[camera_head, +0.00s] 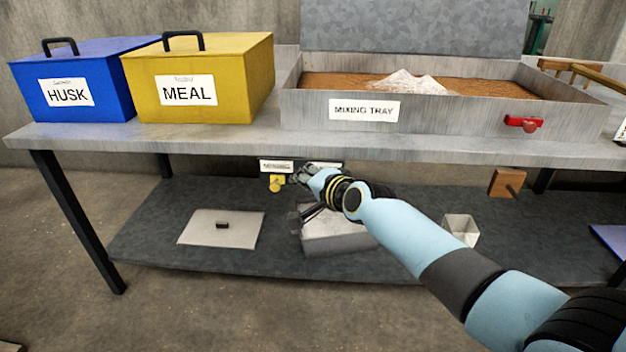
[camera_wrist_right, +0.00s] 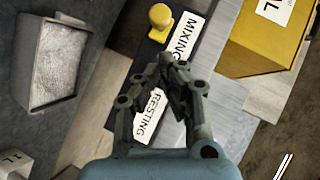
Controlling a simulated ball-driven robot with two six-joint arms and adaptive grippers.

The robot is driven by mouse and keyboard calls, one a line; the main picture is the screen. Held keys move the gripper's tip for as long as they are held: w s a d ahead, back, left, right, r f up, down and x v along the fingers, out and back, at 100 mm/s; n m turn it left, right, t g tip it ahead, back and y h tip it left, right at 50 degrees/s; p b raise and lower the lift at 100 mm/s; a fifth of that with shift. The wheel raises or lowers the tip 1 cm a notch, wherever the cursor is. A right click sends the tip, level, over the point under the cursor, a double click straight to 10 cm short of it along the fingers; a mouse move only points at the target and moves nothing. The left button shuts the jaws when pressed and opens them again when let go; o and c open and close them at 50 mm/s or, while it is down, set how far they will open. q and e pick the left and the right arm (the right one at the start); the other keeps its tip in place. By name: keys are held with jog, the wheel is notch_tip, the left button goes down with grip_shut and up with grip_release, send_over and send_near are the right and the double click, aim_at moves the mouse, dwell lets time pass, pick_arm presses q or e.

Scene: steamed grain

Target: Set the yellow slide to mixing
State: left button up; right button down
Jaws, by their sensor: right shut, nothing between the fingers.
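The yellow slide (camera_head: 276,184) sits toward the left end of a dark label strip under the table's front edge. In the right wrist view the yellow slide (camera_wrist_right: 160,17) stands beside the MIXING label (camera_wrist_right: 184,38), at the end away from the RESTING label (camera_wrist_right: 148,115). My right gripper (camera_head: 300,174) is shut and empty, just right of the slide in the head view. In the wrist view its fingertips (camera_wrist_right: 172,62) meet over the strip between the two labels, a visible gap from the slide. My fingers hide part of the strip. My left gripper is not in view.
On the table stand the blue HUSK box (camera_head: 75,62), the yellow MEAL box (camera_head: 245,70) and the mixing tray (camera_head: 450,118) with a red knob (camera_head: 524,123). The lower shelf holds a metal bin (camera_head: 335,240), a flat lid (camera_head: 200,232) and a small clear container (camera_head: 461,228).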

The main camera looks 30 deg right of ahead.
pick_arm(q)
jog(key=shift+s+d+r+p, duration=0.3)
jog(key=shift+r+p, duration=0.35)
jog(key=shift+p, duration=0.05)
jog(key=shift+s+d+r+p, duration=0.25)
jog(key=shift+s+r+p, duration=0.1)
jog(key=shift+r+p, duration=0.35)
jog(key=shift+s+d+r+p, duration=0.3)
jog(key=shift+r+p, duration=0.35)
jog(key=shift+p, duration=0.05)
pick_arm(e)
jog(key=v, duration=1)
jog(key=shift+s+d+r, duration=0.2)
jog(key=shift+s+d, duration=0.05)
jog(key=shift+d, duration=0.1)
